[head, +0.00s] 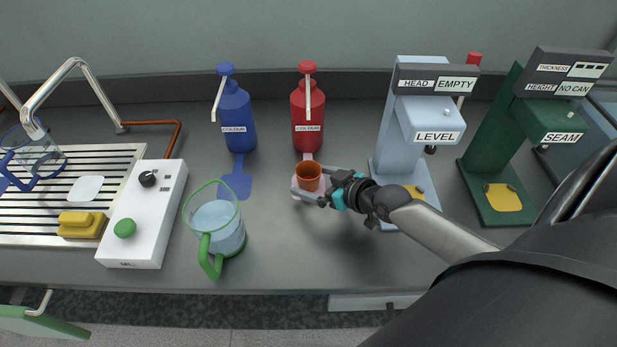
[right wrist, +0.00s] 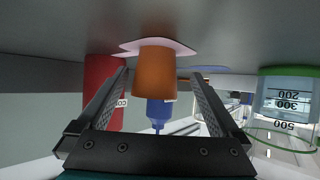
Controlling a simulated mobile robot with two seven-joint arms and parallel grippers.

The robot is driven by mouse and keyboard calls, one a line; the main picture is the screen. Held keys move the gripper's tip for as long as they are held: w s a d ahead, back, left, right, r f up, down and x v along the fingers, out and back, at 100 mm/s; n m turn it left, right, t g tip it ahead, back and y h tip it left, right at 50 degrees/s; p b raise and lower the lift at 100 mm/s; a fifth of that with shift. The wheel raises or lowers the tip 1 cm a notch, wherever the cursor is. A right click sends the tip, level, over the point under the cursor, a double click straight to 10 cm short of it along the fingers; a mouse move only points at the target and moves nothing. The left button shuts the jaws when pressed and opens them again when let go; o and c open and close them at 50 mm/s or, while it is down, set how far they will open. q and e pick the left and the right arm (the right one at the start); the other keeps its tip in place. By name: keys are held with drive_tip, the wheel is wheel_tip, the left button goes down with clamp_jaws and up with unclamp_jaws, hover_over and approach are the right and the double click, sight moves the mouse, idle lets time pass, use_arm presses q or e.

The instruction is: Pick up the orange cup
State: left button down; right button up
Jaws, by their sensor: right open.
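The orange cup (head: 308,177) stands upright on a pale pink patch (head: 297,192) on the counter, in front of the red bottle. My right gripper (head: 322,185) reaches in from the right with its jaws open, one finger on each side of the cup. In the right wrist view the picture is upside down, and the orange cup (right wrist: 155,70) sits between the two open fingers (right wrist: 160,95). I cannot tell whether either finger touches it. My left gripper does not show.
A red bottle (head: 308,118) and a blue bottle (head: 235,112) stand behind. A green-rimmed jug (head: 217,228) and a white control box (head: 143,215) are to the left. The light-blue LEVEL machine (head: 415,120) and green SEAM machine (head: 505,150) stand to the right. Counter in front is clear.

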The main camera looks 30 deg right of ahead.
sight(303, 175)
drive_tip(key=x, duration=0.2)
drive_tip(key=b+x, duration=0.1)
drive_tip(key=shift+w+d+r, duration=0.1)
drive_tip(key=shift+w+d, duration=0.1)
drive_tip(key=shift+w, duration=0.15)
drive_tip(key=shift+w+a+f, duration=0.15)
drive_tip(key=shift+w+f, duration=0.15)
drive_tip(key=shift+w, duration=0.35)
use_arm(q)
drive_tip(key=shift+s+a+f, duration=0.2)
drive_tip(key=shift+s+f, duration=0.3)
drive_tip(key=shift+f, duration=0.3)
use_arm(e)
drive_tip(key=c, duration=1.5)
